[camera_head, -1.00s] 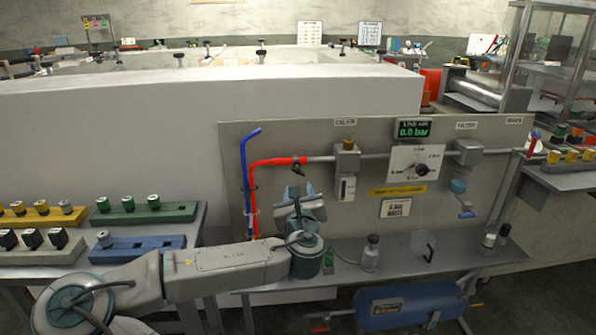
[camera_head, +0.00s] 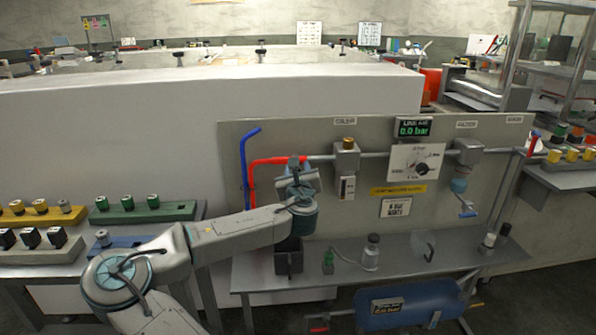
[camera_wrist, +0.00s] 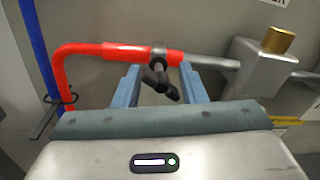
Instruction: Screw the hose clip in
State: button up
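A red hose (camera_head: 262,162) bends along the panel and meets a grey metal pipe (camera_head: 322,157). In the wrist view the red hose (camera_wrist: 105,50) ends at a metal hose clip (camera_wrist: 159,56) around the joint with the pipe (camera_wrist: 212,62). A black thumb screw (camera_wrist: 159,80) hangs from the clip, tilted down to the right. My gripper (camera_wrist: 161,84) is open, its two blue fingers to the left and right of the screw with gaps between. In the head view my gripper (camera_head: 298,168) is in front of the hose end and hides the clip.
A blue hose (camera_head: 245,170) runs down at the left. A valve block with a brass top (camera_head: 347,155) stands to the right of the clip. The bench (camera_head: 400,258) below holds a dark holder (camera_head: 288,259), a small green item and a bottle (camera_head: 371,252).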

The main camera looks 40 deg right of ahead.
grip_shut()
